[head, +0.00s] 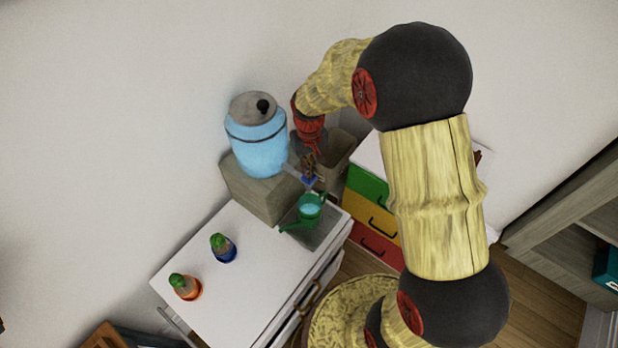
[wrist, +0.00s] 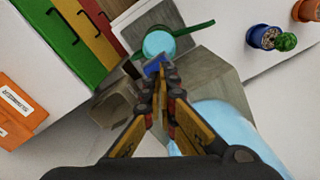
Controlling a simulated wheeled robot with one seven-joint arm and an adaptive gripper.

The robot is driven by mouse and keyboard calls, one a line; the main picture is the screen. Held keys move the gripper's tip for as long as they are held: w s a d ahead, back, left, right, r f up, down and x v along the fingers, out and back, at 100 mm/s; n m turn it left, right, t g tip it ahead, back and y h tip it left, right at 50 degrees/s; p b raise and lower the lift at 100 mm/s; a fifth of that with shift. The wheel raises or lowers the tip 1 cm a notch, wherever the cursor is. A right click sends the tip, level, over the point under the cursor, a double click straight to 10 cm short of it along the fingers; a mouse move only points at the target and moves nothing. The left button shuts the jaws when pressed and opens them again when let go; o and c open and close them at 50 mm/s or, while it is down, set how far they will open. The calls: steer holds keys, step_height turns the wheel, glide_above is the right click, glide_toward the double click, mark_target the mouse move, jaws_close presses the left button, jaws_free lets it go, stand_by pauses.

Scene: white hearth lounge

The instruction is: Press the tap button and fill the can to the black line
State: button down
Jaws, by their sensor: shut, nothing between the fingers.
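A light blue dispenser (head: 258,148) with a grey lid stands on a block. Its tap has a blue button (head: 309,181), also in the wrist view (wrist: 153,67). The green can (head: 310,213) stands below the tap. In the wrist view the can (wrist: 184,30) is seen from above, with light blue water (wrist: 159,43) inside. The black line cannot be made out, so the level against it is unclear. My gripper (head: 309,172) is shut and empty. In the wrist view its fingertips (wrist: 161,75) are at the blue button; whether they touch it is unclear.
A grey block (head: 258,191) holds the dispenser. Green, yellow and red drawers (head: 372,219) stand right of the cabinet.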

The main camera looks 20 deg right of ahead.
steer(key=shift+s+f+b, duration=0.1)
steer(key=shift+f+b, duration=0.3)
steer(key=shift+f, duration=0.45)
stand_by(6.1)
steer(key=shift+r, duration=0.15)
stand_by(0.3)
step_height(320, 180, up, 7)
steer(key=p, duration=0.4)
